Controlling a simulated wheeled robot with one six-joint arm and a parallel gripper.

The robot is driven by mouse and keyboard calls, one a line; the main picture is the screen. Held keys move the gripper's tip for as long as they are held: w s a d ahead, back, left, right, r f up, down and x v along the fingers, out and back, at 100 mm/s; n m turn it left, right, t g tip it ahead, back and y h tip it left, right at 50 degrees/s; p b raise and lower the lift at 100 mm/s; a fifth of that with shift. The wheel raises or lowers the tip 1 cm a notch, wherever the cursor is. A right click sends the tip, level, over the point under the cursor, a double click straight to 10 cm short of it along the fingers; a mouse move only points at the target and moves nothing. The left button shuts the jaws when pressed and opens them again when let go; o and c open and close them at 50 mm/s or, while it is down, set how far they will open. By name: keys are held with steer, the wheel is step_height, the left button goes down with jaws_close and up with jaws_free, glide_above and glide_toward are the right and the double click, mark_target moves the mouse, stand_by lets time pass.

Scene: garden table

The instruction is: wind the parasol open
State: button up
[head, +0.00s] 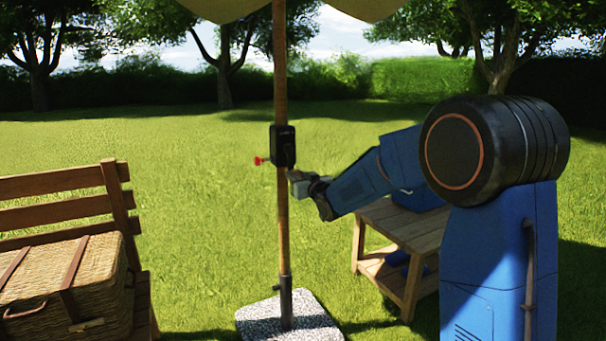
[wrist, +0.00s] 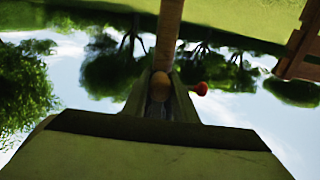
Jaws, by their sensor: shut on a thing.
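The parasol's wooden pole (head: 281,70) stands upright in the middle of the head view. The lower edge of its tan canopy (head: 225,8) shows at the top; the rest is cut off. A black crank housing (head: 284,147) is fixed on the pole, with a red knob (head: 259,161) sticking out at its left. My gripper (head: 293,177) reaches in from the right, just below the housing. The crank arm itself is hidden.
A stone parasol base (head: 262,318) stands on the grass. A wooden bench (head: 70,205) with a wicker basket (head: 95,270) is at left. A low wooden table (head: 400,225) is at right, under my arm. Open lawn lies behind the pole.

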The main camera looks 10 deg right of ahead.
steer(key=s+a+r, duration=0.3)
steer(key=a+r, duration=0.3)
steer(key=a, duration=0.2)
step_height(320, 180, up, 8)
steer(key=d, duration=0.1)
steer(key=shift+w+d+r, duration=1.55)
steer(key=shift+d, duration=2.15)
steer(key=w+d+f, duration=0.2)
steer(key=d+f, duration=0.3)
steer(key=d, duration=0.1)
steer(key=shift+d+f, duration=0.15)
steer(key=shift+d, duration=0.1)
